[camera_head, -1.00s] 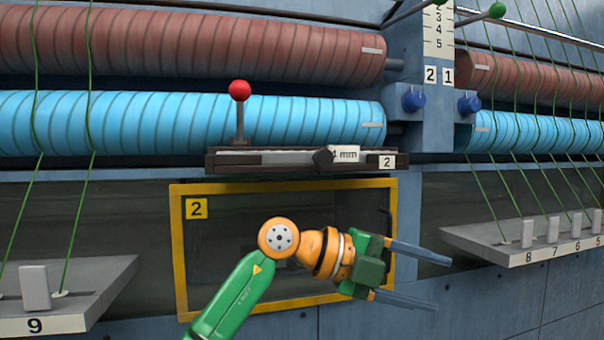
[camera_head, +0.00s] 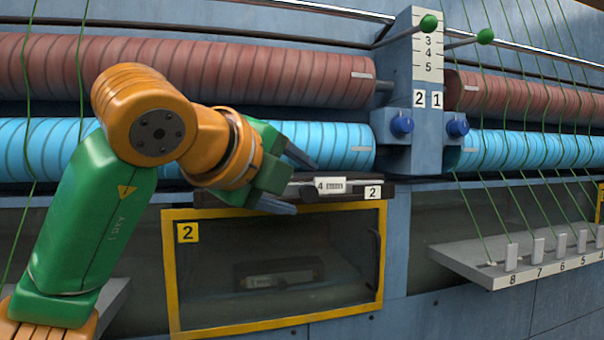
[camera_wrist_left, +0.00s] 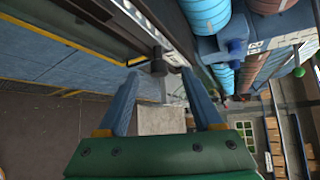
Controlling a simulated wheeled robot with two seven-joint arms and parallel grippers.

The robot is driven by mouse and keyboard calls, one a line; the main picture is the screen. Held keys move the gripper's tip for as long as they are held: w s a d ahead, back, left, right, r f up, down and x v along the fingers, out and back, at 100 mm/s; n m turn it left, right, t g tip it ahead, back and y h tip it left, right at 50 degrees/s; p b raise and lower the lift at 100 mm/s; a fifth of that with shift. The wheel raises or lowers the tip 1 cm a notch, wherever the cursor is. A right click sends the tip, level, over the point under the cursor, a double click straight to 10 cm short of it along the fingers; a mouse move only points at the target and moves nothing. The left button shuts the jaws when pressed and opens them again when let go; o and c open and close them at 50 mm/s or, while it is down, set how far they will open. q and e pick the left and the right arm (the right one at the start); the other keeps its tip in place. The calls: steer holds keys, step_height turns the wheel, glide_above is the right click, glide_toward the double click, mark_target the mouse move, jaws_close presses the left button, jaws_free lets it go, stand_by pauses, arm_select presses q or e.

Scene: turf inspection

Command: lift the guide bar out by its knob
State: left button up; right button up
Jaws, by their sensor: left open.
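The dark holder (camera_head: 345,201) with a "2" tag sits above the yellow-framed window. The guide bar appears to be the piece lying in it, with a "4 mm" tag (camera_head: 330,184). My left gripper (camera_head: 305,187) is open at the holder's front, left of this tag. In the left wrist view a dark knob (camera_wrist_left: 159,64) shows between the open fingertips, near their ends. I cannot tell whether they touch it. The red ball on its stem is hidden behind my left arm. My right gripper is not in view.
The yellow frame (camera_head: 285,330) is just below my gripper; a dark tagged piece shows in its window. Blue roller (camera_head: 335,147) and brown roller (camera_head: 280,84) run behind. Blue knobs (camera_head: 402,124) and a numbered ledge (camera_head: 475,265) with green cords are to the right.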

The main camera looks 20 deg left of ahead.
mark_target(305, 191)
arm_select(q)
steer(key=x, duration=0.2)
steer(key=shift+w, duration=0.4)
steer(key=shift+f, duration=0.1)
steer(key=shift+s, duration=0.25)
steer(key=shift+c, duration=1.3)
jaws_close()
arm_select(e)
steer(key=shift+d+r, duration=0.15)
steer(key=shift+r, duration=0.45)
